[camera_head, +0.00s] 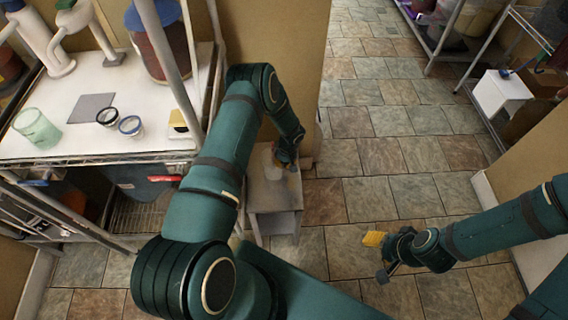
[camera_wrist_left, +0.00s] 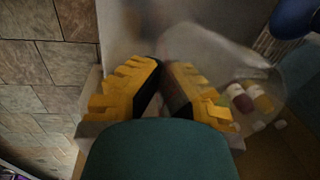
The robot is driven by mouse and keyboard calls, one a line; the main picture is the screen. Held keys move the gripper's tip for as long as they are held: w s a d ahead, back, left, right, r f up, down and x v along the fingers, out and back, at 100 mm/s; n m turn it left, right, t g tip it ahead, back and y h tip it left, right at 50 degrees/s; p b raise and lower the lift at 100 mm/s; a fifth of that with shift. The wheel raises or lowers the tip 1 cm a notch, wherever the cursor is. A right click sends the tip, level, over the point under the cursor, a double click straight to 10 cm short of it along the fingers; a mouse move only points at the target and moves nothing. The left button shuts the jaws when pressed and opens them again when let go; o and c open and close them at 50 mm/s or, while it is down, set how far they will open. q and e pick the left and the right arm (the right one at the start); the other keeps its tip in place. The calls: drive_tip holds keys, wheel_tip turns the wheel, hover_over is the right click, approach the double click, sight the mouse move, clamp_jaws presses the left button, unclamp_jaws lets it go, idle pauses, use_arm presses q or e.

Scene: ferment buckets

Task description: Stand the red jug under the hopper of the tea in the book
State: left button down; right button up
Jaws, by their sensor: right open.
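I cannot make out a red jug in either view. My left gripper (camera_head: 287,160) is over a small pale side table (camera_head: 272,190), beside a pale see-through vessel (camera_head: 271,158). In the left wrist view the yellow fingers (camera_wrist_left: 161,85) lie close together at the tips. A clear vessel (camera_wrist_left: 205,50) is right by them and partly overlaps the right finger; whether they grip it is unclear. My right gripper (camera_head: 383,258) is open and empty above the floor tiles. A large jar of reddish-brown content (camera_head: 155,50) stands on the left bench. I cannot identify the hopper or book.
The white bench (camera_head: 70,140) holds a green glass (camera_head: 37,129), two small jars (camera_head: 131,125), a grey sheet (camera_head: 93,108) and white dispensers. A metal post crosses its front. A grey tub (camera_head: 137,183) sits below. The tiled floor (camera_head: 365,130) is clear ahead.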

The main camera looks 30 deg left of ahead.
use_arm(q)
drive_tip(key=shift+f, duration=0.15)
drive_tip(key=c, duration=1.1)
unclamp_jaws()
drive_tip(key=shift+c, duration=0.2)
